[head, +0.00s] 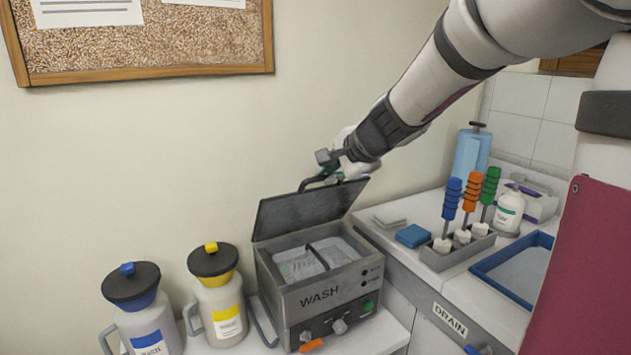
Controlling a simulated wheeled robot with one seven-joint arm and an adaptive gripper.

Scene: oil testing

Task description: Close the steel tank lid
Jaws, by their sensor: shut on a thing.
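The steel tank (325,297), marked WASH, stands on the white counter. Its dark lid (308,211) is hinged at the back and stands raised and tilted, so the tank is open. Clear water or contents with a divider show inside. My gripper (325,178) is at the lid's upper right edge, shut on the lid's dark handle (318,184). My arm reaches in from the upper right. The fingertips are small and partly hidden by the wrist.
Right are a blue sponge (412,236), a grey brush holder (458,248) and a blue-rimmed drain basin (515,270). A wall rises close behind.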

